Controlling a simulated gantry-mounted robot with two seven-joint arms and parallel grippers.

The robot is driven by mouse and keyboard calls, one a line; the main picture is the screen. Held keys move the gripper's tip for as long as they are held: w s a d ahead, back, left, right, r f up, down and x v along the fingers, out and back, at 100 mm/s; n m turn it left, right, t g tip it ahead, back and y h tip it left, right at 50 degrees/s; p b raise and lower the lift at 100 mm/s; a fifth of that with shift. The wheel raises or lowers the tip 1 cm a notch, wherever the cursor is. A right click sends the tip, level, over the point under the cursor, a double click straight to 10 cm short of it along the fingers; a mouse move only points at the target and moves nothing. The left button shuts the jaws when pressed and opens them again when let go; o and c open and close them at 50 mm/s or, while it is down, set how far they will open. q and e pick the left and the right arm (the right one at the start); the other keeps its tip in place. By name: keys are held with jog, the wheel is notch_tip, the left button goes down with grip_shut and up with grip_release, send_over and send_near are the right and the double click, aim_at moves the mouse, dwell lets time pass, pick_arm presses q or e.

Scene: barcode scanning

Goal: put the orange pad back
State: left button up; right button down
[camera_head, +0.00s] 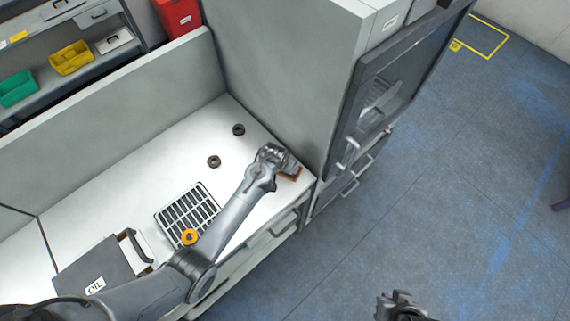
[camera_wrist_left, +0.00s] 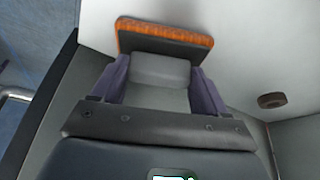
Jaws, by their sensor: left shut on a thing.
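The orange pad (camera_head: 291,176) is at the right end of the white worktop in the head view, mostly hidden by my left gripper (camera_head: 279,160). In the left wrist view the pad (camera_wrist_left: 165,40) shows an orange edge along a dark brown plate. A grey block lies against the plate, between the two fingers of my left gripper (camera_wrist_left: 160,85), which is shut on the pad at this block. I cannot tell whether the pad touches the worktop. My right gripper (camera_head: 400,305) is at the bottom edge of the head view, over the floor; its fingers are unclear.
Two dark rings (camera_head: 214,161) (camera_head: 238,130) lie on the worktop (camera_head: 130,180). A tall grey cabinet (camera_head: 290,60) stands behind the gripper.

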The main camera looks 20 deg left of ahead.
pick_arm(q)
jog(key=o, duration=1)
jog(key=shift+f, duration=0.15)
jog(key=v, duration=1.2)
jog(key=shift+m+g, duration=0.4)
jog(key=shift+m, duration=0.2)
jog(key=s+a+r, duration=0.1)
jog(key=s, duration=0.8)
jog(key=s+a+r, duration=0.1)
jog(key=s, duration=0.8)
jog(key=s+a+r, duration=0.1)
jog(key=s+a, duration=0.1)
jog(key=s, duration=0.7)
jog(key=shift+p, duration=0.4)
notch_tip(320, 180, up, 11)
jog(key=p, duration=1.1)
jog(key=shift+r, duration=0.25)
